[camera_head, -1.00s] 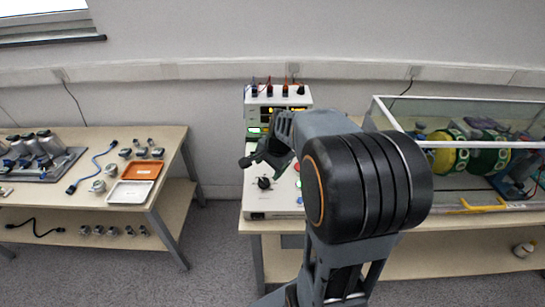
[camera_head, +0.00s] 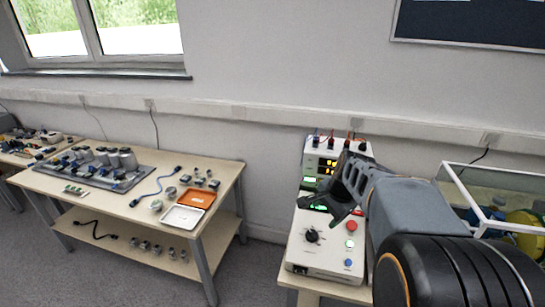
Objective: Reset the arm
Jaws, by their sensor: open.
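My gripper (camera_head: 328,207) shows in the head view at the end of my grey and black arm, on the right side of the picture. It is open, and I see nothing between its fingers. It hangs in front of and above the white control box (camera_head: 325,262), which has a black knob (camera_head: 312,235), a red button (camera_head: 351,227), a green button and a blue button. My arm hides part of the box's right side.
A power supply (camera_head: 322,160) with lit displays stands behind the control box. A glass-walled case (camera_head: 480,209) is at the right. A left table (camera_head: 120,208) holds an orange tray (camera_head: 197,199), a white tray (camera_head: 183,218) and sensors. Floor shows between the tables.

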